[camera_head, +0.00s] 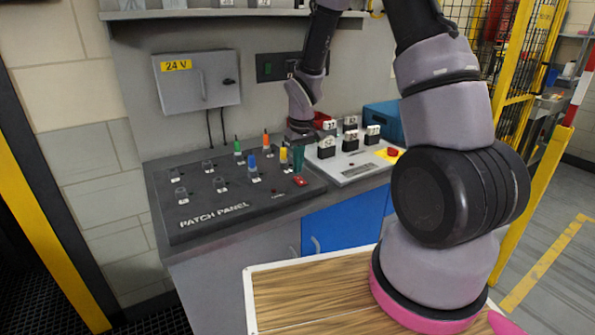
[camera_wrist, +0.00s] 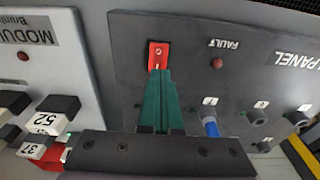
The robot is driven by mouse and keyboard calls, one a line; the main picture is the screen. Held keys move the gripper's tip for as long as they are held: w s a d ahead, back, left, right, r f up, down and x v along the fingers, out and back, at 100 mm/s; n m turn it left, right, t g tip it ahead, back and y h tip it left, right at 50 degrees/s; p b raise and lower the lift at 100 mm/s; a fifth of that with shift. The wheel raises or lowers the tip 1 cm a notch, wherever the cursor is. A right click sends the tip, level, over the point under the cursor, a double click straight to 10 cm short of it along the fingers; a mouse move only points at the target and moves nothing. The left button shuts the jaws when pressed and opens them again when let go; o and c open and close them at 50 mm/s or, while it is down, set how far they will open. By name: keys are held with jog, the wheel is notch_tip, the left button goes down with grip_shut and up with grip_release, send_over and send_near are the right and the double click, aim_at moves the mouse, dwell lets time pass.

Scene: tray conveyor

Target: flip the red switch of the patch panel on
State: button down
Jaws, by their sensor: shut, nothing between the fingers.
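The patch panel (camera_head: 245,205) is a dark sloped board on the bench; it also shows upside down in the wrist view (camera_wrist: 255,90). The red switch (camera_head: 300,181) sits near its right front edge and shows as a red plate with a small round mark in the wrist view (camera_wrist: 158,52). My gripper (camera_head: 299,170) points down at the panel with its green fingers together and empty. In the wrist view the fingertips (camera_wrist: 160,74) overlap the lower edge of the red switch. I cannot tell whether they touch it, or which way the switch is set.
A dark red FAULT lamp (camera_wrist: 217,63) is beside the switch. Blue (camera_head: 252,163), yellow (camera_head: 283,155), green (camera_head: 238,147) and orange (camera_head: 266,142) plugs stand close to my fingers. A light grey module board (camera_head: 345,172) with numbered blocks lies to the right.

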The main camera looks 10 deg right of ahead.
aim_at(300, 181)
jog(key=shift+w+f, duration=0.15)
jog(key=shift+f, duration=0.9)
jog(key=shift+f, duration=0.2)
jog(key=shift+s+d+r, duration=0.1)
jog(key=shift+s+d, duration=0.1)
jog(key=shift+s, duration=0.55)
jog(key=shift+r, duration=0.1)
